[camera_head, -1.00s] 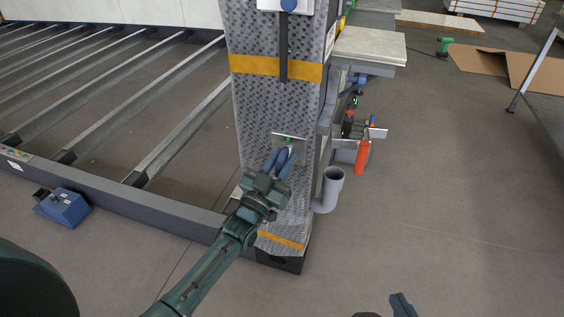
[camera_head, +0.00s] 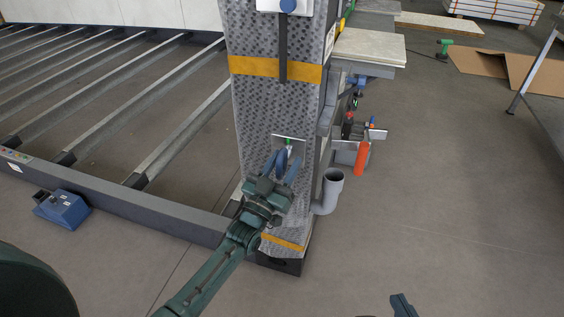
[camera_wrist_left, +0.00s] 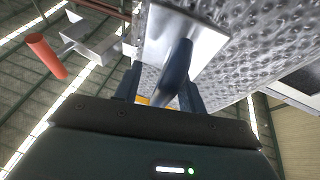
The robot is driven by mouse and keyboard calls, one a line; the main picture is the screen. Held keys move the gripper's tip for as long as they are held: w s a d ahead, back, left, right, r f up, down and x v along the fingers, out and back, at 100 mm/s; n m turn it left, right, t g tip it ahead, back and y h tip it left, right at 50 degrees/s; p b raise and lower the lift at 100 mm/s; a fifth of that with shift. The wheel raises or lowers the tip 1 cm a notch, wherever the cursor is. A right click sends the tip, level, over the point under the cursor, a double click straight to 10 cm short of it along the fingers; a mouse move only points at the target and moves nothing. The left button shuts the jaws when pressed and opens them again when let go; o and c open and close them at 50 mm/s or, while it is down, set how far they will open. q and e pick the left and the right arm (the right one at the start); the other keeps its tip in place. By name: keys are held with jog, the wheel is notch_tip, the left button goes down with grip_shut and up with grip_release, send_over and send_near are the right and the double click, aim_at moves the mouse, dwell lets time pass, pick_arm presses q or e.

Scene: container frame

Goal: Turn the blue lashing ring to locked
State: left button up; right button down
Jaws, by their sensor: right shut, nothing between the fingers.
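The blue lashing ring (camera_head: 282,158) hangs at a pale metal plate (camera_head: 275,136) low on the grey dimpled post. A small green mark (camera_head: 289,142) shows on the plate. My left gripper (camera_head: 281,164) is at the ring, with one finger on each side of it. In the left wrist view the ring (camera_wrist_left: 180,65) stands out from the plate (camera_wrist_left: 207,38) between the spread fingers, with gaps visible. The ring's lower part is hidden behind the gripper body. My right gripper (camera_head: 402,304) is shut and empty at the bottom edge, partly cut off.
A grey pipe (camera_head: 332,188) and an orange cylinder (camera_head: 361,158) stand right of the post. A blue box (camera_head: 64,208) lies on the floor at left, beside the roller frame (camera_head: 120,205).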

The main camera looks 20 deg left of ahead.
pick_arm(q)
jog(key=shift+f, duration=0.1)
jog(key=shift+s+a+f, duration=0.1)
jog(key=shift+s+a, duration=0.05)
jog(key=shift+s, duration=0.1)
jog(key=p+v, duration=0.1)
jog(key=v, duration=1.1)
jog(key=shift+s, duration=0.25)
